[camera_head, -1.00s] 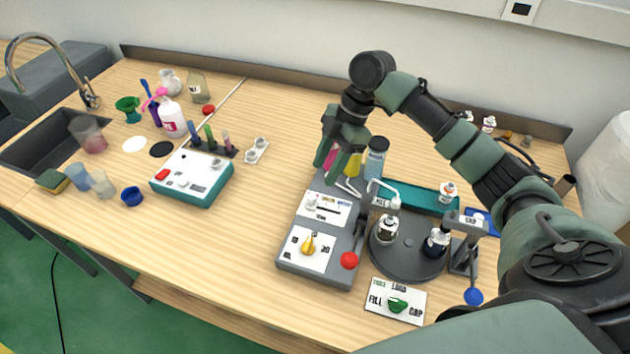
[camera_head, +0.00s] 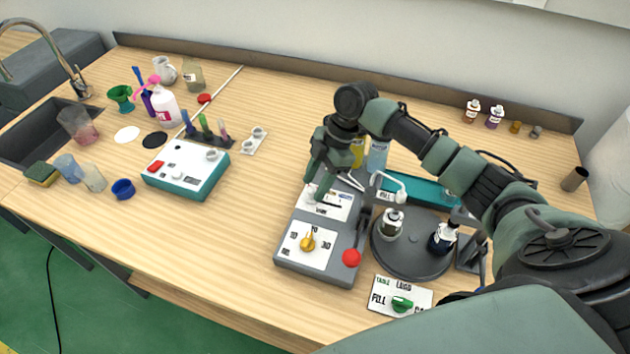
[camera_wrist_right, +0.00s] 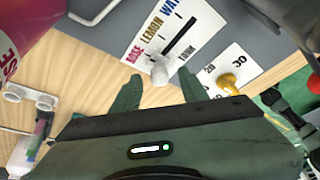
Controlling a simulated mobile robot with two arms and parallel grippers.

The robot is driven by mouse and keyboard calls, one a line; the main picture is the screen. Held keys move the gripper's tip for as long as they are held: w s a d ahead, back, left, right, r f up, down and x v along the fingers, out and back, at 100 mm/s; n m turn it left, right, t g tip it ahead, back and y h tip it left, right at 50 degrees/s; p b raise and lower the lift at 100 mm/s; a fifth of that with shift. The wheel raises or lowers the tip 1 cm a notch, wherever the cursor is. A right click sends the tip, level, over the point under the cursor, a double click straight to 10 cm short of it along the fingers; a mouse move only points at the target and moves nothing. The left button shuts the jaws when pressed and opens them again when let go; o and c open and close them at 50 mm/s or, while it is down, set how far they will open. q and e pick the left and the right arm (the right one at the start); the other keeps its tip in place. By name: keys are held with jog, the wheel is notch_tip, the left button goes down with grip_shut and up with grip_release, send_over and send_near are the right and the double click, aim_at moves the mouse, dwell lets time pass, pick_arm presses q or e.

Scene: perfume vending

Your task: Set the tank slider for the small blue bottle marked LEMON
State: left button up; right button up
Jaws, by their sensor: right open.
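The tank slider plate (camera_wrist_right: 180,40) carries the words ROSE, LEMON and WATER beside a dark slot. Its white slider knob (camera_wrist_right: 160,72) sits at the ROSE end. My right gripper (camera_wrist_right: 160,88) is open, with one finger on each side of the knob and the knob near the fingertips; contact is unclear. In the head view the plate (camera_head: 335,207) is partly hidden by the gripper. A dark blue bottle (camera_head: 443,238) with a white top stands on the turntable's right; its label is unreadable. My left gripper is not in view.
A yellow dial (camera_head: 307,243) and red ball lever (camera_head: 351,257) sit near the slider. The turntable (camera_head: 410,262) also holds a pale bottle (camera_head: 392,223). Yellow (camera_head: 357,153) and blue (camera_head: 377,155) tanks stand behind. A teal box (camera_head: 187,172) stands left, with bare wood between.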

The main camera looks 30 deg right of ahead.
jog(key=shift+f, duration=0.35)
jog(key=shift+a, duration=0.1)
grip_shut()
dwell(1.1)
